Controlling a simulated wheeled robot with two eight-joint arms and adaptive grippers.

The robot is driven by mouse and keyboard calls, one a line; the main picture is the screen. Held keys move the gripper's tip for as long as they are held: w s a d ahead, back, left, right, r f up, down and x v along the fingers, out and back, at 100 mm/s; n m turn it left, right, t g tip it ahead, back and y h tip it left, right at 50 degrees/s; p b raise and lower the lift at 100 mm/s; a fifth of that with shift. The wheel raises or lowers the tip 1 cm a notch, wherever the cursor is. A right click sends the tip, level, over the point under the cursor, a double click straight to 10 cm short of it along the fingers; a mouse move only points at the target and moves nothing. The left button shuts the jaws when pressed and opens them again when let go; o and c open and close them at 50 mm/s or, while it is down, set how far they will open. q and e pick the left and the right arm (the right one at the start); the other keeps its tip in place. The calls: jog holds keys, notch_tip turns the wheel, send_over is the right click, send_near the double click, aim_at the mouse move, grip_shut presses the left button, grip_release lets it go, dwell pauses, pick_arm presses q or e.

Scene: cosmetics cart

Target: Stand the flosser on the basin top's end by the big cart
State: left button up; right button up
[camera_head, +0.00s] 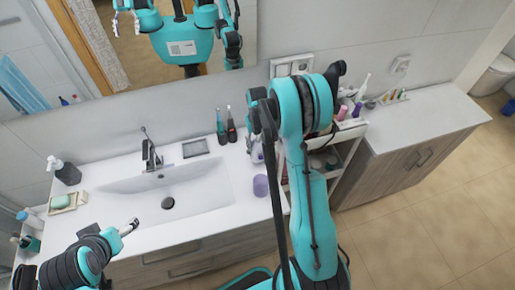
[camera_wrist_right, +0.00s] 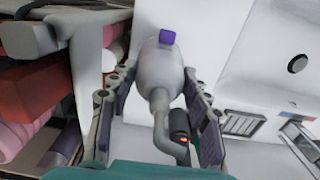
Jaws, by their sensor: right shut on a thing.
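The flosser (camera_wrist_right: 160,75) is pale grey-white with a purple button and a curved narrow part. In the right wrist view it lies between the two fingers of my right gripper (camera_wrist_right: 158,78), which is shut on it. In the head view my right arm hides most of this gripper; a pale bit of the flosser (camera_head: 257,154) shows beside the arm, over the right end of the basin top (camera_head: 215,148). I cannot tell whether it touches the top. My left gripper (camera_head: 129,227) is in front of the basin, seemingly empty; its opening is unclear. The big cart (camera_head: 350,147) stands right of the basin top.
Bottles crowd the cart. A white counter (camera_head: 420,120) at right is largely clear.

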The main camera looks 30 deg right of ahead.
notch_tip(320, 180, down, 3)
jog(key=shift+r, duration=0.2)
jog(key=shift+f, duration=0.2)
jog(key=o, duration=0.8)
jog(key=shift+b, duration=0.3)
jog(key=o, duration=0.4)
